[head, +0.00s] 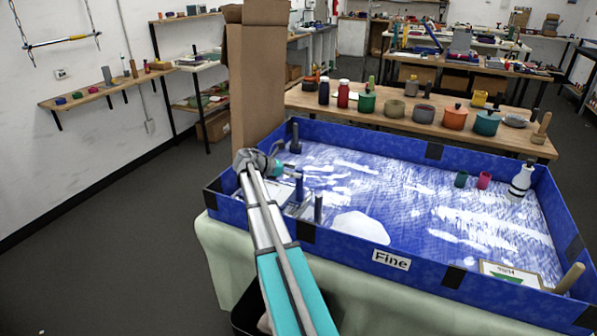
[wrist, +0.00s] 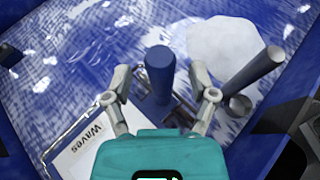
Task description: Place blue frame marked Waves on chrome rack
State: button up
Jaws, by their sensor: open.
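In the wrist view a white card marked Waves (wrist: 85,145) lies flat at the lower left, its lettering upside down and its edge bordered by a thin bright rim. A blue upright post (wrist: 160,72) stands beside the card; it also shows in the head view (head: 299,188). Whether the post belongs to the Waves frame, I cannot tell. My gripper (wrist: 160,84) is open, with one finger on each side of the post and gaps visible. Chrome bars (wrist: 180,112) show behind the right finger; I cannot tell whether they are the rack. My gripper's palm hides part of the card.
A grey post (wrist: 253,72) leans across the right of the wrist view, close to my right finger. A white patch (head: 360,227) lies on the blue tray's floor. The blue tray wall marked Fine (head: 340,250) runs along the front. A tall cardboard box (head: 255,80) stands behind my arm.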

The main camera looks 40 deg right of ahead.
jog(key=p+v, duration=0.3)
jog(key=v, duration=0.6)
jog(key=shift+a+r, duration=0.2)
jog(key=shift+a, duration=0.1)
jog(key=shift+w, duration=0.1)
jog(key=s+a+f+m+t+y, duration=0.1)
jog(key=s+a+f+m+y, duration=0.2)
jog(key=a, duration=1)
jog(key=s+a+f+m+t+y, duration=0.2)
jog(key=s+a+f+m+y, duration=0.2)
jog(key=s+a, duration=0.4)
jog(key=s+a+f+m+t+y, duration=0.2)
jog(key=s+a+f+m+y, duration=0.2)
jog(key=a, duration=1.4)
jog(key=s+m+y, duration=0.1)
jog(key=s+m, duration=0.1)
jog(key=shift+s+a+f+m, duration=0.15)
jog(key=shift+s+a+m, duration=0.1)
jog(key=shift+s+m, duration=0.05)
jog(key=shift+r+p, duration=1.75)
jog(key=shift+p, duration=0.15)
